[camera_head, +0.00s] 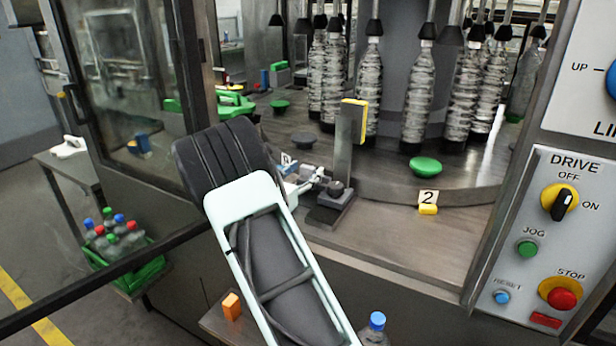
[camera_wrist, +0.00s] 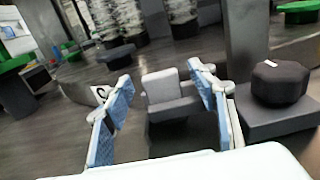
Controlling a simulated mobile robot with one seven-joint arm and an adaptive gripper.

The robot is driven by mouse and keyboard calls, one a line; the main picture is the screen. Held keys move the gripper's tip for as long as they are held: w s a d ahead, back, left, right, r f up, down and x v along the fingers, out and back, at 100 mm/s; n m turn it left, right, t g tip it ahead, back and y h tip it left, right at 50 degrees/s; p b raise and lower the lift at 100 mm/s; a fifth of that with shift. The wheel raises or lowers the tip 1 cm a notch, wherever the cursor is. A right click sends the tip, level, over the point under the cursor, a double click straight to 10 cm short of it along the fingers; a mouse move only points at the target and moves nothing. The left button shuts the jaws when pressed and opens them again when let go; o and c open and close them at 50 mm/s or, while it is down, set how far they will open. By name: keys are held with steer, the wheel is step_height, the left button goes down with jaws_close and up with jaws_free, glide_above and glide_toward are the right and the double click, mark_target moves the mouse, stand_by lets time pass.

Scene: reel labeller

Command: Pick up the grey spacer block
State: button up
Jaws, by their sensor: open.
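The grey spacer block (camera_wrist: 166,88) stands in the middle of the wrist view, a light grey piece with a stepped shape. My gripper (camera_wrist: 160,80) is open, with one blue-padded finger to the left of the block and one to its right. The block shows between the fingers, and I cannot tell whether either touches it. In the head view my gripper (camera_head: 307,180) is at the machine deck, beside the foot of an upright post. The block is too small or too hidden by my gripper to make out surely there.
A dark knob (camera_wrist: 280,83) on a grey foot sits close to the right finger. Bottles (camera_head: 418,95) hang behind, above a green disc (camera_head: 425,166). A control panel (camera_head: 548,245) stands at right.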

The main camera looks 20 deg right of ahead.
steer(key=shift+w+d, duration=0.25)
steer(key=shift+d, duration=0.05)
steer(key=shift+c, duration=0.3)
steer(key=c, duration=1.3)
steer(key=shift+r, duration=0.1)
